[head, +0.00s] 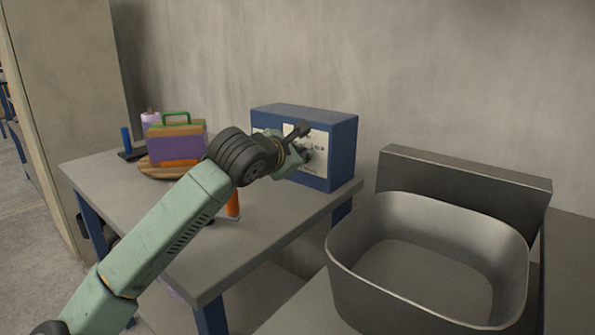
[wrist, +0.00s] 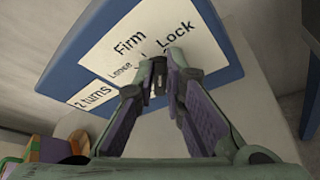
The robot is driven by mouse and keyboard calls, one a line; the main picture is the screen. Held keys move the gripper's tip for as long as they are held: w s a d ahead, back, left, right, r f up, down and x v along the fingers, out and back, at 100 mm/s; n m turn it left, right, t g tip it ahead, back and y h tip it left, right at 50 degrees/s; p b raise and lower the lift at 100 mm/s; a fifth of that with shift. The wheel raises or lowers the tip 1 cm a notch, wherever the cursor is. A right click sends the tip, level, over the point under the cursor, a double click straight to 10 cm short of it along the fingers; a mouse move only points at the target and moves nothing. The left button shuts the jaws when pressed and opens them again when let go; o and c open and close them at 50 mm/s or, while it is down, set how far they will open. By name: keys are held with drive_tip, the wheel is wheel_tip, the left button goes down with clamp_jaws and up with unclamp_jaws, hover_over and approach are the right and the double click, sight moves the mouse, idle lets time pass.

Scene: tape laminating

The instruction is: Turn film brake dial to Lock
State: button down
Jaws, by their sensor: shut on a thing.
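The blue box (head: 343,150) stands at the back right of the table, with a white label on its front. In the wrist view the label (wrist: 112,58) reads "Firm", "Lock" and "turns"; other words are partly covered. The film brake dial (wrist: 158,68) is a small dark knob on that face. My gripper (wrist: 154,91) is shut on the dial, one finger on each side. The fingers hide much of it, and I cannot tell which mark it points to. In the head view my gripper (head: 303,157) is up against the box front.
A purple, orange and green case (head: 178,142) sits on a round wooden board (head: 152,170) at the table's left. An orange upright object (head: 233,203) is partly behind my arm. A large grey basin (head: 345,258) stands right of the table (head: 215,262). The table's front right is clear.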

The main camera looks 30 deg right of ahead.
drive_tip(key=shift+s+d+f+m+t+b, duration=0.15)
drive_tip(key=shift+m+t+b, duration=0.15)
drive_tip(key=shift+b, duration=0.45)
drive_tip(key=shift+s+a+f+m+t+b, duration=0.1)
drive_tip(key=shift+m+t+b, duration=0.1)
drive_tip(key=shift+m+b, duration=0.35)
drive_tip(key=c, duration=1.7)
unclamp_jaws()
drive_tip(key=shift+r, duration=0.1)
drive_tip(key=shift+o, duration=0.2)
drive_tip(key=v, duration=1.2)
